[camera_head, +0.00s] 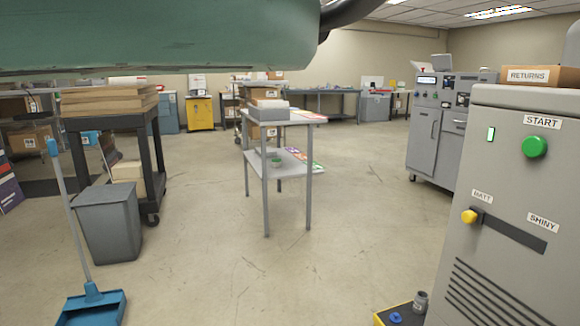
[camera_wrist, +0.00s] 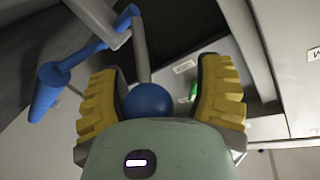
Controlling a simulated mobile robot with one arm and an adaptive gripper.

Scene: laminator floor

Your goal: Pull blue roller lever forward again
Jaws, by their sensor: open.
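The blue roller lever shows in the wrist view as a blue ball knob (camera_wrist: 149,102) on a grey metal arm (camera_wrist: 140,52). The knob sits between the yellow ribbed fingers of my gripper (camera_wrist: 158,98), nearer the left finger. The fingers are open, with a gap between the knob and the right finger. The knob's lower part is hidden behind the green gripper body. A blue bar (camera_wrist: 85,58) with a thick end runs up to the left of the knob. The head view does not show the lever or my gripper.
A grey machine cabinet (camera_head: 510,190) with a green START button (camera_head: 535,147) and a yellow MATT/SHINY slider (camera_head: 469,216) stands at right. A small grey table (camera_head: 287,120) stands mid-room. A grey bin (camera_head: 107,222) and blue dustpan (camera_head: 92,306) are at left. Open floor lies between.

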